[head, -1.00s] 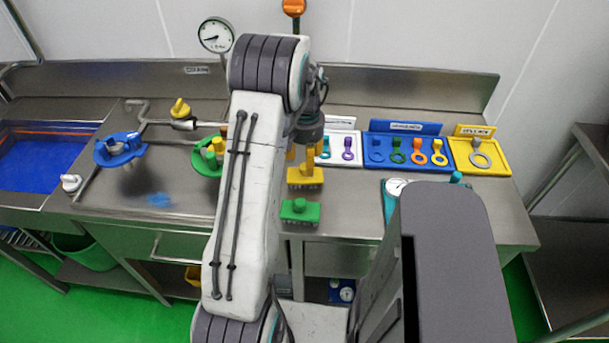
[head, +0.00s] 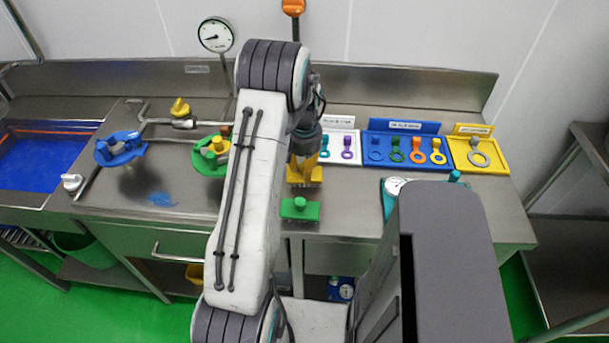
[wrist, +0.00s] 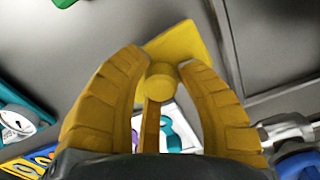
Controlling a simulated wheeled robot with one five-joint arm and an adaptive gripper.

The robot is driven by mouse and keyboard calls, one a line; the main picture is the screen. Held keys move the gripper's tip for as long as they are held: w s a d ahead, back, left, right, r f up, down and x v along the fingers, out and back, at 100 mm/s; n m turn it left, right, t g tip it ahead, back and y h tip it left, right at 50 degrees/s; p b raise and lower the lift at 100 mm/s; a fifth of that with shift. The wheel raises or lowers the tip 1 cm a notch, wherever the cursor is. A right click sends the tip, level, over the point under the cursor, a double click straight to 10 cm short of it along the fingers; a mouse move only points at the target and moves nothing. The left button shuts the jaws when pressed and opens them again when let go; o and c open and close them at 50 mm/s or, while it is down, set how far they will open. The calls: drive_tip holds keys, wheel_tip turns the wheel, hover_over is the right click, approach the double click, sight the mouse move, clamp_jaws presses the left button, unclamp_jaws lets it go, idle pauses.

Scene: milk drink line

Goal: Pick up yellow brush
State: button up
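The yellow brush (head: 313,178) stands on the steel counter, just behind a green brush (head: 300,210). In the head view my gripper (head: 304,160) is over the yellow brush and hides its handle. In the wrist view, the yellow fingers of my gripper (wrist: 163,68) are spread on either side of the brush's round handle top (wrist: 161,84). The brush's flat yellow block (wrist: 184,42) shows beyond the handle. The fingers look open; I cannot tell whether either one touches the handle.
A blue valve (head: 120,148) and a green valve (head: 211,157) stand to the left. White, blue (head: 403,129) and yellow (head: 486,168) tool boards lie at the back right. A teal gauge board (head: 390,205) lies to the right, partly hidden.

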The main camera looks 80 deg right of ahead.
clamp_jaws()
drive_tip(key=shift+r, duration=0.1)
drive_tip(key=shift+r, duration=0.5)
wheel_tip(320, 180, up, 2)
drive_tip(key=shift+r+b, duration=0.25)
drive_tip(key=shift+b, duration=0.2)
drive_tip(key=s+a+r+b, duration=0.2)
drive_tip(key=s+a+r, duration=0.3)
drive_tip(key=a, duration=0.5)
wheel_tip(320, 180, up, 2)
drive_tip(key=shift+s+a+r, duration=0.15)
drive_tip(key=shift+a, duration=0.1)
